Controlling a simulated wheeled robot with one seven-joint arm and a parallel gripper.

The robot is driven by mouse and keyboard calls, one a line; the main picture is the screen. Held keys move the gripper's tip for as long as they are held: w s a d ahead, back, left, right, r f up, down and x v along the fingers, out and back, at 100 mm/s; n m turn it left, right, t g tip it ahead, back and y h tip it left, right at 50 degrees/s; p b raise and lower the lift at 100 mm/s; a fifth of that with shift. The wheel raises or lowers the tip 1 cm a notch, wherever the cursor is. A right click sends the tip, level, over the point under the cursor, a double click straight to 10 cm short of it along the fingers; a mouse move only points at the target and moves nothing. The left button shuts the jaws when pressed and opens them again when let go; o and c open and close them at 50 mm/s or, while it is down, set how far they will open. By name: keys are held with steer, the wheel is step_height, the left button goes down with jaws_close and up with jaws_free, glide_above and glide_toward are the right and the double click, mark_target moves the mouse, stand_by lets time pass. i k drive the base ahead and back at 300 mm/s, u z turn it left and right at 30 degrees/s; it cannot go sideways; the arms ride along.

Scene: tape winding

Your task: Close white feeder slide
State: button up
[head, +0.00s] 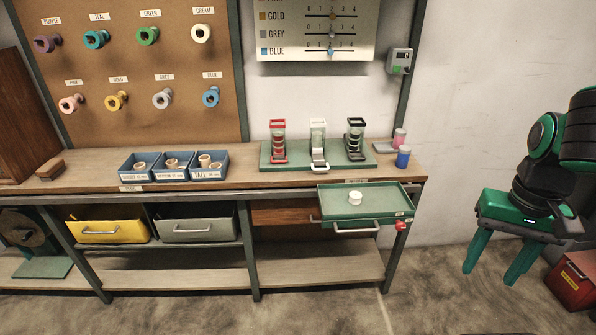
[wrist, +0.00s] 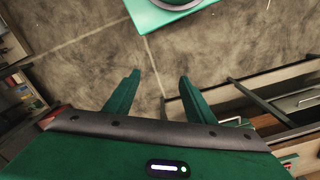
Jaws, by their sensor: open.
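The white feeder (head: 317,138) stands upright between a red feeder (head: 278,140) and a black feeder (head: 354,138) on a green base plate (head: 265,158) on the bench. Its white slide (head: 319,166) sticks out at the front, past the plate's front edge, further than the parts below the other two feeders. My gripper (head: 495,268) hangs fingers down at the right of the head view, well away from the bench. It is open and empty. Its two green fingers also show in the wrist view (wrist: 160,80), with floor between them. The feeders are not recognisable in the wrist view.
A green tray (head: 385,205) with a white spool (head: 355,197) juts out from the bench front below the feeders. Blue bins (head: 173,175) stand left of them. Two small spools (head: 402,157) stand to their right. A red box (head: 575,280) is on the floor at far right.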

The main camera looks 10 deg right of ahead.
mark_target(317, 153)
steer(key=k, duration=1.15)
steer(key=u, duration=0.35)
steer(key=i, duration=1.7)
steer(key=z, duration=0.5)
